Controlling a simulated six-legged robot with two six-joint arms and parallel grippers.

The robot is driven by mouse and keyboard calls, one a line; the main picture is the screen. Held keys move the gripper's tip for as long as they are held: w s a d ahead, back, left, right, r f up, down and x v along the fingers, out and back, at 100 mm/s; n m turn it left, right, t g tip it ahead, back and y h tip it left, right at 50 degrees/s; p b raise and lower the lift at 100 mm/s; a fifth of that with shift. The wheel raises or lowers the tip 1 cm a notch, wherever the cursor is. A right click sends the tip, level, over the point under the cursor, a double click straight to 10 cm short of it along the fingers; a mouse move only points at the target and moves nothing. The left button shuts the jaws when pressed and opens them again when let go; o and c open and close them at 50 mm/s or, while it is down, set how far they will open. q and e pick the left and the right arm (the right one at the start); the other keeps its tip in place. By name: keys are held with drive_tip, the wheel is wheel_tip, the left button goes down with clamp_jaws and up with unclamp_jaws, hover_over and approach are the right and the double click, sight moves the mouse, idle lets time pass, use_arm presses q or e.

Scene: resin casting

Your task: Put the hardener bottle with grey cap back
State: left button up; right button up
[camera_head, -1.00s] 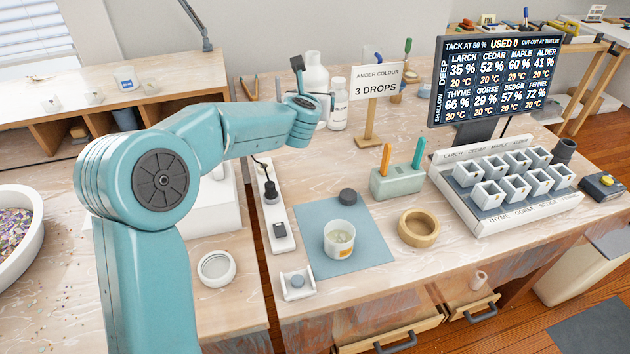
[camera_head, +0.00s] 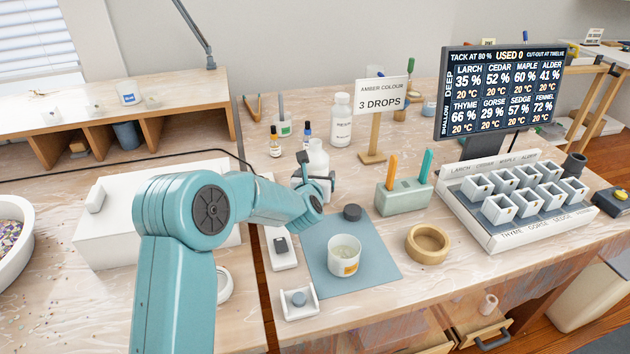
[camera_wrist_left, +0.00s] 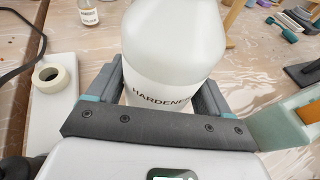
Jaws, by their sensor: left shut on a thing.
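The white hardener bottle (camera_head: 318,157) is in my left gripper (camera_head: 318,184), over the worktop behind the blue mat. The left wrist view shows the bottle (camera_wrist_left: 174,45) upright between the two fingers of the left gripper (camera_wrist_left: 160,98), its HARDENER label partly covered by the gripper. Its top is cut off there. Whether its base touches the worktop is hidden by my arm. A dark grey round cap (camera_head: 351,212) lies on the blue mat (camera_head: 375,268), in front and right of the bottle. My right gripper is not in view.
A white-capped bottle (camera_head: 341,122) stands behind, near the 3 DROPS sign (camera_head: 381,97). Small dropper bottles (camera_head: 275,144) stand behind left. A cup (camera_head: 344,258) sits on the mat.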

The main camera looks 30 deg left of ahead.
use_arm(q)
drive_tip(key=shift+f, duration=0.2)
drive_tip(key=shift+f, duration=0.2)
drive_tip(key=o, duration=1.3)
drive_tip(key=shift+r, duration=0.2)
drive_tip(key=b+v, duration=0.1)
drive_tip(key=v, duration=1.1)
drive_tip(key=shift+s+f, duration=0.1)
drive_tip(key=shift+s, duration=0.05)
